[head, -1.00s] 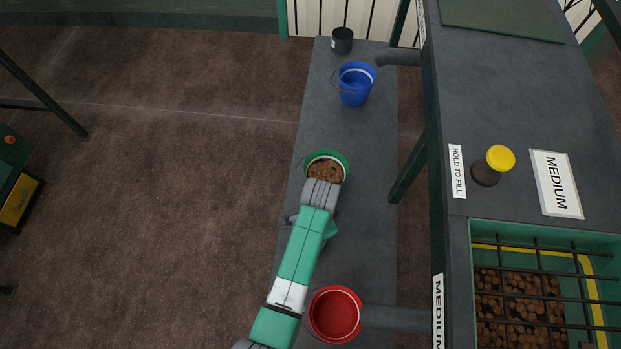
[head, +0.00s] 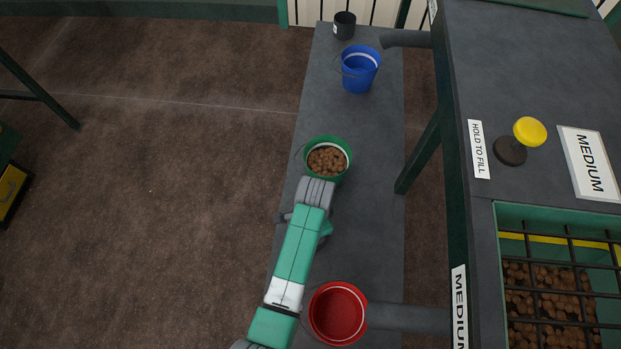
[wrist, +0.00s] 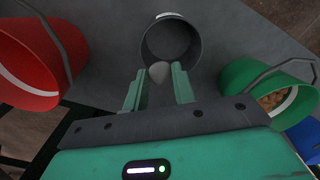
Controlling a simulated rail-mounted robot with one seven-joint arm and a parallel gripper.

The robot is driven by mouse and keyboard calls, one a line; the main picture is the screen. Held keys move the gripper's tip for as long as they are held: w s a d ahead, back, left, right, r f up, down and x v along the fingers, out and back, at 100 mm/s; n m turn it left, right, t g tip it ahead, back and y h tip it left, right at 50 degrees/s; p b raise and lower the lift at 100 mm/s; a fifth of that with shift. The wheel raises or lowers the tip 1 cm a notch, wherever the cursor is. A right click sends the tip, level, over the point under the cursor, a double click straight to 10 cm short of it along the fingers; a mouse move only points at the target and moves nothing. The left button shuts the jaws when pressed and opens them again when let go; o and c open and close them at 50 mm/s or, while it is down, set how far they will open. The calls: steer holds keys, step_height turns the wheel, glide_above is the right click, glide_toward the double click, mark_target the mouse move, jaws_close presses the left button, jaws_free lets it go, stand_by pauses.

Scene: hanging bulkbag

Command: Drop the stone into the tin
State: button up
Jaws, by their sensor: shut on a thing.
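A small grey stone (wrist: 158,72) shows between the fingertips of my gripper (wrist: 158,80) in the wrist view. My gripper is shut on it. A dark grey round tin (wrist: 196,48) with a light patch on its rim lies just beyond the fingertips, and the stone overlaps its near edge in the picture. I cannot tell the height of the stone over the tin. In the head view my arm covers the gripper, the stone and this spot. Another dark tin (head: 344,25) stands at the far end of the bench in the head view.
A red bucket (head: 338,312) stands at the near end of the grey bench (head: 375,200). A green bucket (head: 327,160) full of brown pellets and a blue bucket (head: 359,70) stand farther along. A hopper machine (head: 480,60) with pipes borders the bench on the right.

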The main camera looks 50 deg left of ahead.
steer(key=o, duration=1)
steer(key=shift+o, duration=0.2)
step_height(320, 180, up, 8)
steer(key=p, duration=0.4)
